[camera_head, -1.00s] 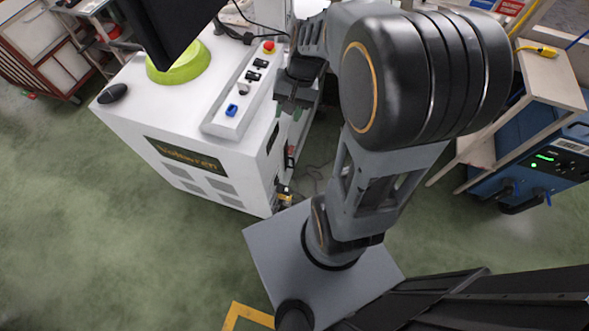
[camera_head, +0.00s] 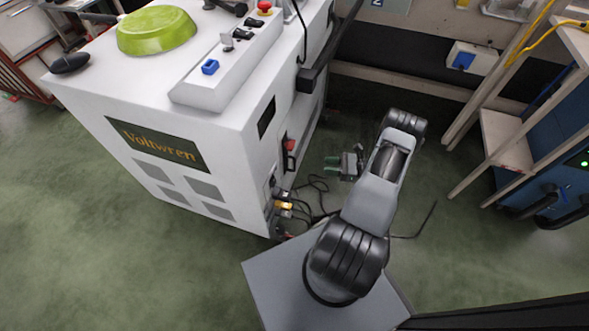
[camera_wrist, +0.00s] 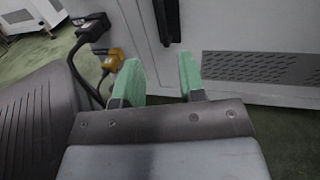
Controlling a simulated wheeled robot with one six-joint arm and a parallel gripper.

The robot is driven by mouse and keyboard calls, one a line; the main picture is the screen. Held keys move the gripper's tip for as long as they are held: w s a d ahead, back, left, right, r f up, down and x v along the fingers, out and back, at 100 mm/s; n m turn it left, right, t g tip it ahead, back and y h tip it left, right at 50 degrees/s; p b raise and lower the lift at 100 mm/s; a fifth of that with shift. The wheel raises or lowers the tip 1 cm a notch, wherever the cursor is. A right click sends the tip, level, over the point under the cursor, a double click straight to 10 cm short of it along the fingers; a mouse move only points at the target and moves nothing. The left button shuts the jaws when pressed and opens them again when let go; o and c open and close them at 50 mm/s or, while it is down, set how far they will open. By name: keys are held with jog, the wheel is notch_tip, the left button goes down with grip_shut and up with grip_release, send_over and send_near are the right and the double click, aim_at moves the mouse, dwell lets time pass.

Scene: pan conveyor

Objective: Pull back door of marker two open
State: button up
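The white marker cabinet (camera_head: 170,100) with a "Voltwren" plate stands at left in the head view. In the wrist view a white panel (camera_wrist: 235,25) fills the upper right, with a dark vent grille (camera_wrist: 260,68) and an upright black handle (camera_wrist: 168,22) by a vertical seam; it looks like the back door, flush as far as I can see. My gripper (camera_wrist: 160,76) has two green fingertips spread apart with nothing between them. The handle is beyond and above the gap. In the head view my gripper (camera_head: 331,166) is low, right of the cabinet, apart from it.
Black and yellow plugs (camera_head: 284,207) with cables stick out at the cabinet's lower corner; they show at upper left in the wrist view (camera_wrist: 112,60). Loose cables lie on the floor near my arm. A shelf (camera_head: 508,145) and blue unit (camera_head: 555,175) stand right. A "2" sign (camera_head: 376,3) is behind.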

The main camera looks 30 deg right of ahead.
aim_at(294, 171)
jog(key=x, duration=0.4)
jog(key=b+x, duration=0.1)
jog(key=x, duration=0.4)
jog(key=b+x, duration=0.1)
jog(key=x, duration=0.3)
jog(key=shift+w+a+f, duration=0.2)
jog(key=shift+f, duration=0.15)
jog(key=shift+c, duration=0.5)
grip_shut()
